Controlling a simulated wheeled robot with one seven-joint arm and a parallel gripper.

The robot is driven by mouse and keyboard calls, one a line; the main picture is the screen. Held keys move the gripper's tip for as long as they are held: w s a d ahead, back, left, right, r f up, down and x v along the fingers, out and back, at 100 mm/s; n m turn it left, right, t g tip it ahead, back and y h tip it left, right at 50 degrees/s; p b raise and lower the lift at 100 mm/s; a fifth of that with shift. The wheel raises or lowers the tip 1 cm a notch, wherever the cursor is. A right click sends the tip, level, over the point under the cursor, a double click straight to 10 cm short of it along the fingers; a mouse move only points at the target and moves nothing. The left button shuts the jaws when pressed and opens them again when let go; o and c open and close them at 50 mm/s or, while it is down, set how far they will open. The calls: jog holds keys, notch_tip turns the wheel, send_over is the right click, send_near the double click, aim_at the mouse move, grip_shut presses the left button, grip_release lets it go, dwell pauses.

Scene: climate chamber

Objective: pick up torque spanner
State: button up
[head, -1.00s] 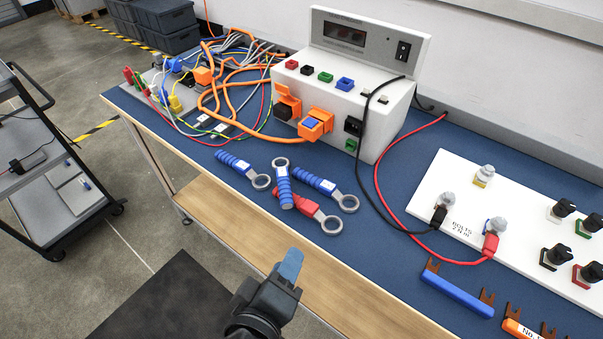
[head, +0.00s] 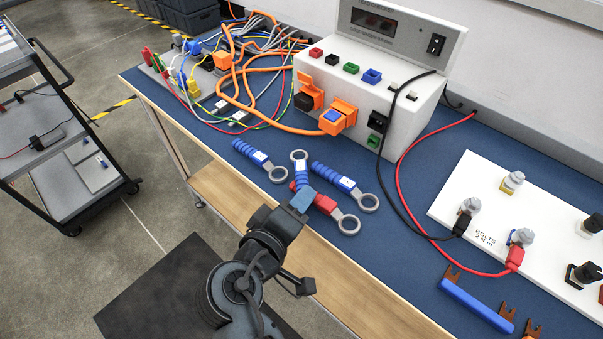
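Spanners with ribbed handles and grey ring ends lie on the blue bench top. Three have blue handles: a left one (head: 251,152), a middle one (head: 301,171) and a right one (head: 334,178). A red-handled spanner (head: 328,205) lies close beside the middle and right ones. The pictures do not show which is meant by torque spanner. My gripper (head: 302,200), with blue fingertips, is at the bench's front edge, just in front of the middle and red spanners. It covers the lower end of the middle handle. Its finger gap and any contact cannot be made out.
A white tester box (head: 365,95) with orange sockets stands behind the spanners. Cables (head: 250,75) crowd the back left. Black and red leads run to a white bolt panel (head: 480,210) at right. A blue fork-ended tool (head: 475,305) lies front right. A trolley (head: 65,150) stands left.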

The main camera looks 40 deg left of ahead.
jog(key=shift+w, duration=0.1)
jog(key=shift+c, duration=0.2)
grip_shut()
dwell(0.4)
jog(key=shift+r, duration=0.55)
notch_tip(320, 180, up, 2)
jog(key=shift+r, duration=0.2)
jog(key=w+d+r+p, duration=0.2)
jog(key=d+r+p, duration=0.3)
jog(key=d+r, duration=0.6)
jog(key=shift+w+d+r, duration=0.2)
jog(key=shift+r, duration=0.55)
